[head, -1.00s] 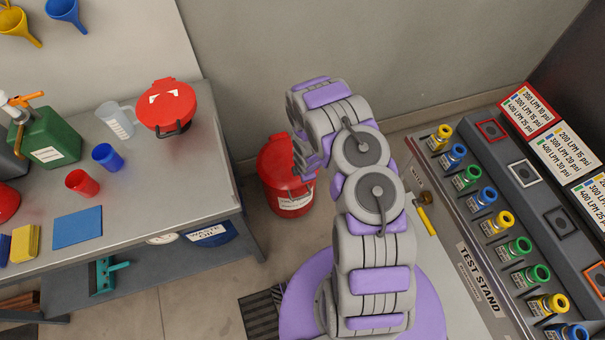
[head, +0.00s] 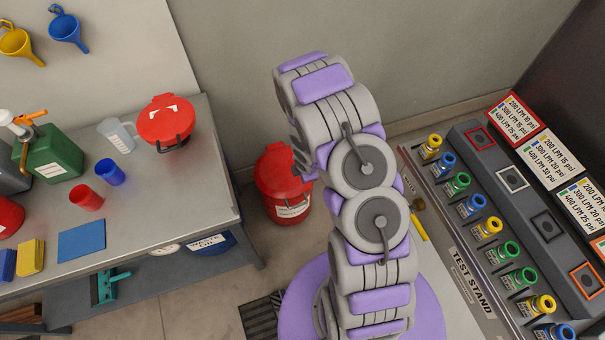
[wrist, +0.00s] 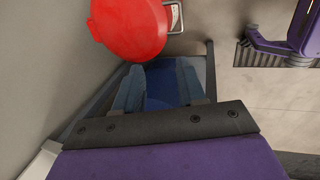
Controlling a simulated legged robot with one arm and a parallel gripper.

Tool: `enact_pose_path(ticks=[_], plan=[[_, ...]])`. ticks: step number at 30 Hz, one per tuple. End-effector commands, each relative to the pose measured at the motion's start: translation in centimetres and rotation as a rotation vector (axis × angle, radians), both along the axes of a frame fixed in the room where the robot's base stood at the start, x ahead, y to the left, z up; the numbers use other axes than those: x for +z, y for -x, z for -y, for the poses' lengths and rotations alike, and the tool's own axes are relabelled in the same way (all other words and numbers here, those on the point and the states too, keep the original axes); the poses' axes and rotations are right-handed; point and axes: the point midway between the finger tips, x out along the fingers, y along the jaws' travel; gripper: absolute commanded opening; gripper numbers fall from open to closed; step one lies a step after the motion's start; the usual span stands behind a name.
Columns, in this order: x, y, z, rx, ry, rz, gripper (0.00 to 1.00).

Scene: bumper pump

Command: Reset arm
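My arm (head: 365,200) is folded in the middle of the head view, its links bent upward above my purple base. My gripper shows only as a small dark end at the left of the arm in the head view, mostly hidden behind the links.
A metal workbench (head: 150,225) on the left holds a red-lidded container (head: 166,121), a clear jug (head: 118,136), a green can (head: 50,155) and cups. The test stand (head: 475,275) with several colored fittings is on the right. A grey wall (head: 400,50) is behind.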

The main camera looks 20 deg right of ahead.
Motion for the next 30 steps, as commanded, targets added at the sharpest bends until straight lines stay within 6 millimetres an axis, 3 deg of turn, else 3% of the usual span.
enact_pose_path(ticks=[20,23,30], plan=[[0.5,0.1,0.1,-0.009,0.004,-0.002,0.40],[1.9,-0.1,0.7,-0.054,0.015,-0.004,0.40],[9.3,0.7,3.0,-0.296,0.065,-0.025,0.40]])
